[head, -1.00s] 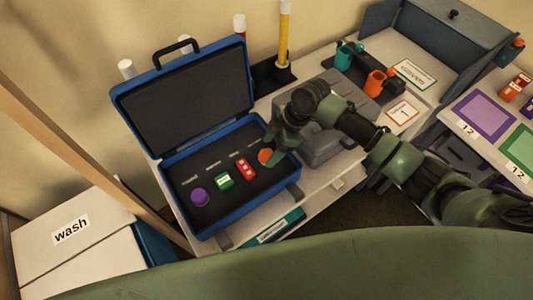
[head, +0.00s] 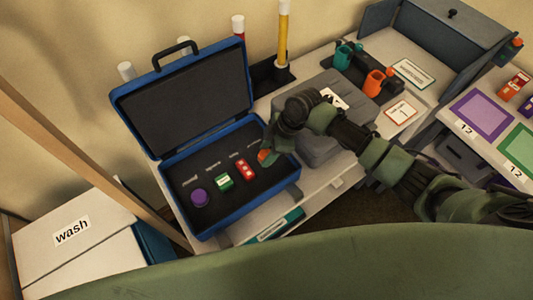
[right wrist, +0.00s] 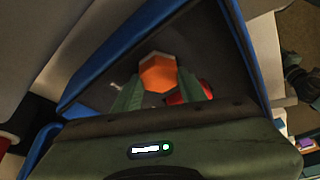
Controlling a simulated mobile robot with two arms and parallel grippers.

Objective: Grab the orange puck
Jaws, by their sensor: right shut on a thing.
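The orange puck (head: 263,156) is at the right end of the row in the open blue case (head: 228,222). It is partly covered by my right gripper (head: 268,152) in the head view. In the right wrist view the orange puck (right wrist: 158,74) sits between the two green fingers of my right gripper (right wrist: 156,88), which is shut on it. The dark case floor shows around it; I cannot tell whether the puck is clear of the floor. My left gripper is not in view.
The raised case lid (head: 185,100) stands behind. A grey case (head: 335,140) is to the right, below my right arm.

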